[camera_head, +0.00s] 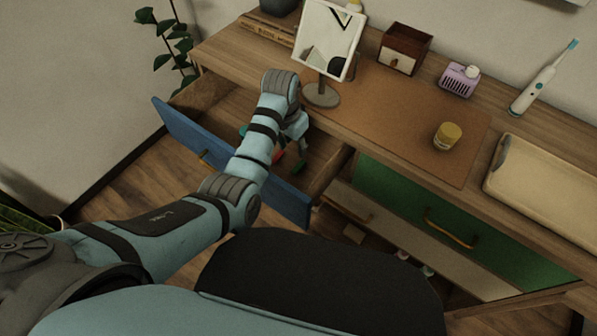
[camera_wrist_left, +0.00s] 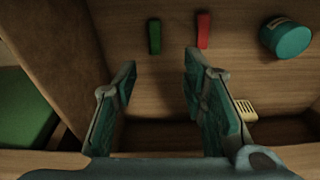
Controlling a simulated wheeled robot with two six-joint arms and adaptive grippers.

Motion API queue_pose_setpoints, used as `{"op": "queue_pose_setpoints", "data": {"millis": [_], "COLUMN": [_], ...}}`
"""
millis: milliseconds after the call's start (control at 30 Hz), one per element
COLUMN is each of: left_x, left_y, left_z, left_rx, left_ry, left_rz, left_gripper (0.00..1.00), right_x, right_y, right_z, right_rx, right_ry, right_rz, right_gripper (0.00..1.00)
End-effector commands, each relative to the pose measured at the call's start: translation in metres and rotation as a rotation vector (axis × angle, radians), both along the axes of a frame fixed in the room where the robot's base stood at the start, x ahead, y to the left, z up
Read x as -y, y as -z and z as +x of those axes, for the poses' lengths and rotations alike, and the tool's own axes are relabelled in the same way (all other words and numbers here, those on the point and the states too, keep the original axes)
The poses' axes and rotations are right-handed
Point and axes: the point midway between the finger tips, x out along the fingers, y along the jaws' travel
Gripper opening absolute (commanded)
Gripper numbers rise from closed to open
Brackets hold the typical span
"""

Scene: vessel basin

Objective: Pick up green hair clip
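The green hair clip (camera_wrist_left: 154,36) lies on the wooden floor of the open drawer in the left wrist view. In the head view it is a small green piece (camera_head: 299,167) partly visible near my left gripper (camera_head: 297,150). In the left wrist view my left gripper (camera_wrist_left: 160,68) is open and empty. Its fingers are spread, and the clip shows just beyond their tips, between them in the picture. A red clip (camera_wrist_left: 203,29) lies to the right of the green one; it also shows in the head view (camera_head: 279,156). My right gripper is not in view.
A teal round container (camera_wrist_left: 287,37) and a small yellow item (camera_wrist_left: 245,109) also lie in the drawer. The blue drawer front (camera_head: 180,127) and side walls surround the clips. A mirror (camera_head: 328,40) and yellow-lidded jar (camera_head: 447,136) stand on the dresser top.

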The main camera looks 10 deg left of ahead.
Motion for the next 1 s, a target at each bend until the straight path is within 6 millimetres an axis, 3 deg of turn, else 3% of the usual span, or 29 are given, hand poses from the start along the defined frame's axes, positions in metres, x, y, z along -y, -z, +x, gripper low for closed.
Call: {"op": "queue_pose_setpoints", "data": {"millis": [33,100,267,500,733,767,967,1000], "left_x": [0.001,0.002,0.004,0.01,0.011,0.011,0.01,0.011], "left_y": [0.019,0.035,0.054,0.099,0.1,0.1,0.1,0.1], "left_z": [0.001,0.003,0.005,0.003,0.004,0.004,0.004,0.004], "left_rx": [-0.003,-0.003,-0.001,-0.001,0.0,0.0,0.0,0.0], "left_ry": [0.0,0.0,0.0,0.0,0.0,0.0,0.0,0.0], "left_rz": [0.0,0.0,0.0,0.0,0.0,0.0,0.0,0.0], "left_gripper": [0.38,0.38,0.38,0.38,0.38,0.37,0.05,0.04], "right_x": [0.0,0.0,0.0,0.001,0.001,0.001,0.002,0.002], "right_y": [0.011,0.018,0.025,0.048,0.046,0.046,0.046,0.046], "right_z": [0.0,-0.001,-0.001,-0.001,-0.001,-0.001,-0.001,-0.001], "right_rx": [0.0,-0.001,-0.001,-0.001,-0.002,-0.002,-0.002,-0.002], "right_ry": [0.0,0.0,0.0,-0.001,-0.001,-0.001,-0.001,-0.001], "right_rz": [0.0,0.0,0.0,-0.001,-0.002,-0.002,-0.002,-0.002], "right_gripper": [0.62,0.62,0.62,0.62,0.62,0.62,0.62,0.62]}}
